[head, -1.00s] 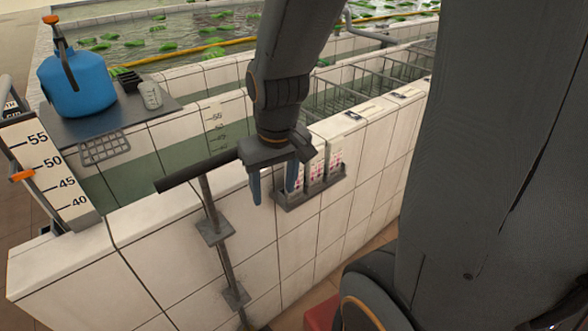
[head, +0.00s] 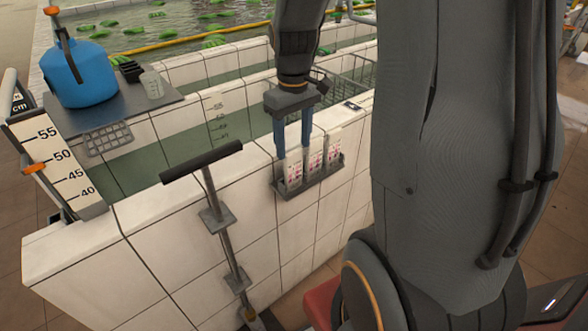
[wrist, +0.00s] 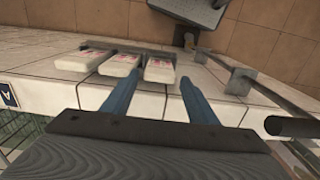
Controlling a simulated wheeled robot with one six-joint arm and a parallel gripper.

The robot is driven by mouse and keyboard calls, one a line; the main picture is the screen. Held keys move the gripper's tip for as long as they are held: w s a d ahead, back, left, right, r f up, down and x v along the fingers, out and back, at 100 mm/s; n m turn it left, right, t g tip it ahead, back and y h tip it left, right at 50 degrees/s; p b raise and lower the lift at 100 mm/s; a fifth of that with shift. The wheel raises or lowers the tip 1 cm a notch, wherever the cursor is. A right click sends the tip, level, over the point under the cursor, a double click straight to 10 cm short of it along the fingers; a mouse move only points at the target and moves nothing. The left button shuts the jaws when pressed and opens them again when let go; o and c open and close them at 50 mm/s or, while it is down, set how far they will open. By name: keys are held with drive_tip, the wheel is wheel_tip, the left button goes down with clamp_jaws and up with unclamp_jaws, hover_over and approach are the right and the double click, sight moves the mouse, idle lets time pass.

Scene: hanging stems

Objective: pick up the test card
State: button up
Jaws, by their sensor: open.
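Three white test cards with red print stand upright in a grey rack (head: 310,184) on the tiled wall. In the head view they are the left card (head: 294,171), middle card (head: 315,159) and right card (head: 334,148). My gripper (head: 293,153) is open and empty, its blue fingers just above the left card. In the wrist view that card (wrist: 160,69) appears between the fingertips (wrist: 160,78), with the other two cards (wrist: 120,65) (wrist: 82,60) to its left. I cannot tell whether a finger touches the card.
A dark T-handled pole (head: 203,161) stands against the wall just left of the rack. Water basins lie behind the wall.

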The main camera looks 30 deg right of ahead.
sight(293, 151)
drive_tip(key=shift+f+p, duration=0.4)
drive_tip(key=shift+f, duration=1.4)
drive_tip(key=c, duration=0.8)
